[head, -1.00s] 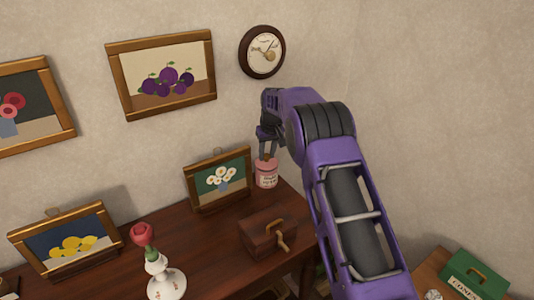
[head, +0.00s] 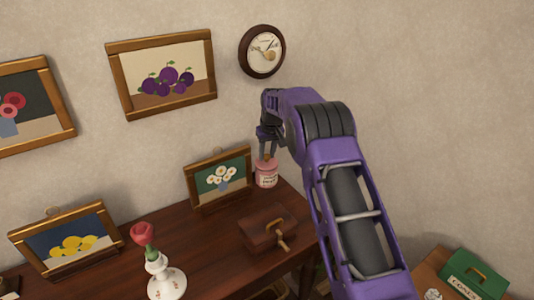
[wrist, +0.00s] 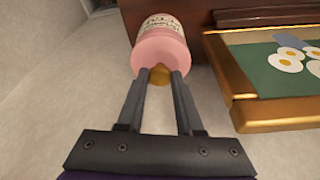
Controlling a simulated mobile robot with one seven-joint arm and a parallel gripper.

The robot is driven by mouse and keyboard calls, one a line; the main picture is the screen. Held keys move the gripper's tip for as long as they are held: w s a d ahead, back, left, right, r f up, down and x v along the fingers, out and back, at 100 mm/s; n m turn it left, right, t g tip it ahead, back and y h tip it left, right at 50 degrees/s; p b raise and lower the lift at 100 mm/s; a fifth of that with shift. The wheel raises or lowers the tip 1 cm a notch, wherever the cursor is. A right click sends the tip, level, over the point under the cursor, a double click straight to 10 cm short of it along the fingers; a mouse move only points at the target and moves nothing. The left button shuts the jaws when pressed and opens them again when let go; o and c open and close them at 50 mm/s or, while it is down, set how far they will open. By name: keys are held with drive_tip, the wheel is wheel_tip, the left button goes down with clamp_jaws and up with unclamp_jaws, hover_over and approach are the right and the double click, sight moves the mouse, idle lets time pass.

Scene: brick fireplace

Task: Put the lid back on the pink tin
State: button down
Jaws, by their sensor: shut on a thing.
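The pink tin (head: 266,178) stands upright at the far right end of the dark wooden tabletop, its pale label facing out. It also shows in the wrist view (wrist: 160,24). My gripper (head: 266,157) is above the tin, pointing down. Its fingers are shut on the brass-coloured knob (wrist: 160,73) of the pink lid (wrist: 157,51). The lid lies in line with the tin's top, and I see no clear gap between them. Whether it is fully seated I cannot tell.
A brown box (head: 266,233) with a brass-coloured handle lies in front. The wall is close behind.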

unclamp_jaws()
idle(0.6)
drive_tip(key=shift+r, duration=0.1)
idle(0.4)
drive_tip(key=shift+r+p, duration=0.65)
drive_tip(key=shift+r, duration=3.25)
drive_tip(key=shift+s+f, duration=0.1)
